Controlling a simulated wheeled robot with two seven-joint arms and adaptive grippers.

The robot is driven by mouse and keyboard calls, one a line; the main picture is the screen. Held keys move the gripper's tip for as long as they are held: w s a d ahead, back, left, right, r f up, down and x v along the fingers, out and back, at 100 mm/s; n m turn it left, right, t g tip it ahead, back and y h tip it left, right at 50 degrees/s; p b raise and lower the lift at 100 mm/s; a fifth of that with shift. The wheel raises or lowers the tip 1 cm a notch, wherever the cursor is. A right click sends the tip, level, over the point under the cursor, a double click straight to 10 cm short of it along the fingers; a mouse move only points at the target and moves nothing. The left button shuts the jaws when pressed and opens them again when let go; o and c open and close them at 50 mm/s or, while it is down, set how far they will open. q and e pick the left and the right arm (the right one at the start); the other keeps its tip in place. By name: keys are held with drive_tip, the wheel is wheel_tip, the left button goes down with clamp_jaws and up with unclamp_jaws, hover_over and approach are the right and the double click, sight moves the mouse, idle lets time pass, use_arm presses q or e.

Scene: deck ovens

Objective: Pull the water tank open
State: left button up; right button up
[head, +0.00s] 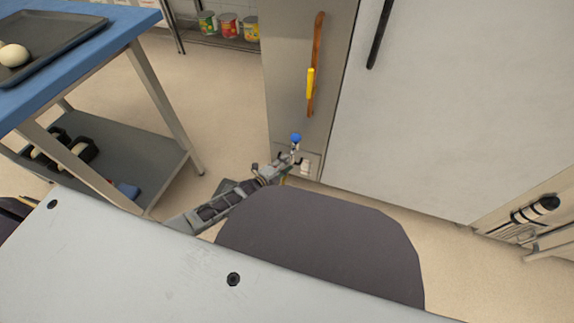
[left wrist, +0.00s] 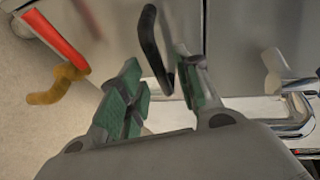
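My left gripper (head: 293,160) is at the foot of a tall grey panel (head: 285,70) in the head view. In the left wrist view its green-padded fingers (left wrist: 160,95) are spread apart. A black curved handle (left wrist: 150,40) shows between and beyond them; I cannot tell whether either finger touches it. Which part is the water tank is unclear, as my gripper covers much of the low pale front (head: 312,163) in the head view. My right gripper is not in view.
A blue ball (head: 295,138) and a wooden lever with a yellow sleeve (head: 311,83) are above my gripper. A metal pipe (left wrist: 292,110) is close on the right in the left wrist view. A blue-topped table (head: 110,32) stands left, with open floor between.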

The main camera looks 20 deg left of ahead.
use_arm(q)
drive_tip(key=shift+w+d, duration=0.2)
drive_tip(key=shift+w, duration=0.2)
clamp_jaws()
